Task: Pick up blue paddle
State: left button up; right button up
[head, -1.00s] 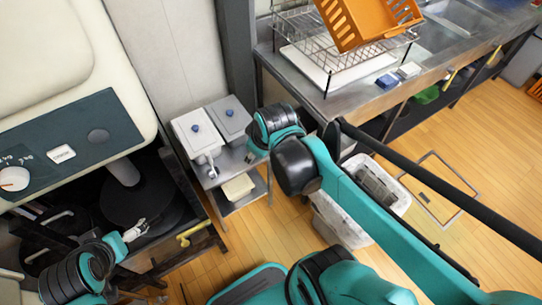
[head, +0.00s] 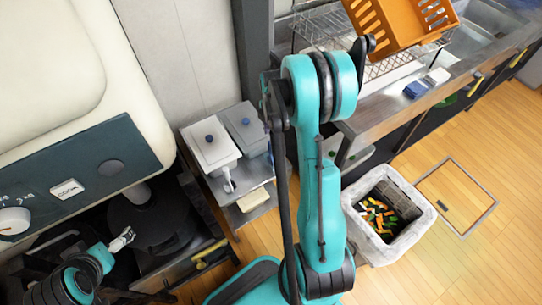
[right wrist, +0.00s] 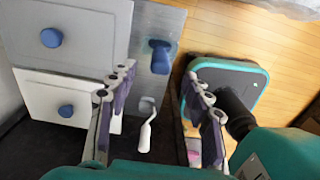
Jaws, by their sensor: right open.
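A small blue item with a broad upper end and a narrower lower part, which looks like the blue paddle (right wrist: 160,57), lies on the metal table in the right wrist view. My right gripper (right wrist: 158,112) is open and empty. The item shows in the gap between its fingers, beyond the tips and apart from them.
A lined bin (head: 425,215) with scraps stands right. An orange basket (head: 385,30) sits by the sink. Floor at lower right is free.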

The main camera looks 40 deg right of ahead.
aim_at(271, 142)
jog(key=f, duration=0.1)
jog(key=f+b, duration=0.1)
jog(key=f, duration=0.1)
jog(key=f+b, duration=0.1)
jog(key=f, duration=0.1)
jog(key=shift+a+f, duration=0.15)
jog(key=shift+a, duration=0.1)
jog(key=c, duration=0.3)
grip_shut()
